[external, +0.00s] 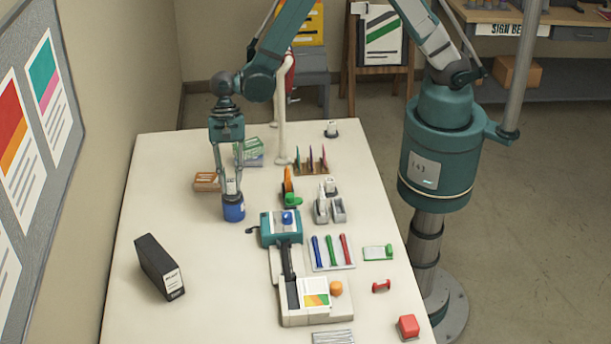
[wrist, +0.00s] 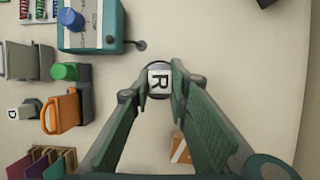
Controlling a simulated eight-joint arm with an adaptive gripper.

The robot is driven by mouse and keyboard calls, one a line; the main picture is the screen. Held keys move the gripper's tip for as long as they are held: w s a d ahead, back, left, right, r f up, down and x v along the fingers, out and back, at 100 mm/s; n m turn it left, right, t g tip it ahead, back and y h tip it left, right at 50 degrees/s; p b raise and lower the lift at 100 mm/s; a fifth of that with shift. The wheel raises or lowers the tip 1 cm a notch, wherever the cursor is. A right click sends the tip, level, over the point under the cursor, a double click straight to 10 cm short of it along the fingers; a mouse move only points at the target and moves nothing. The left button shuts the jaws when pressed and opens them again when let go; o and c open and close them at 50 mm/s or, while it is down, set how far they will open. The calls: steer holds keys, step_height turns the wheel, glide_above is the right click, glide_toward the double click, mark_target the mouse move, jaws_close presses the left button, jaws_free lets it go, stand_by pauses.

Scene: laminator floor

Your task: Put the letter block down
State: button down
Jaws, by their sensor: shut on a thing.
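The letter block (wrist: 159,81) is white with a black R on its top face, seen from above in the wrist view. My gripper (wrist: 162,84) is shut on it, one finger on either side. In the external view my gripper (external: 231,183) points straight down at the left middle of the table, with the white block (external: 231,187) between its fingertips. A blue cylinder (external: 233,209) is directly below the block. I cannot tell whether the block touches the cylinder or is part of it. A dark rounded edge shows around the block in the wrist view.
A teal machine (external: 280,228) with a blue knob stands right of my gripper. An orange dispenser (external: 288,183) and a brown box (external: 207,181) are near. A black box file (external: 159,267) lies front left. The white table (external: 190,245) is clear between it and my gripper.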

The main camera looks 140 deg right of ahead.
steer(key=c, duration=2.2)
jaws_free()
steer(key=shift+r, duration=0.1)
steer(key=v, duration=1.2)
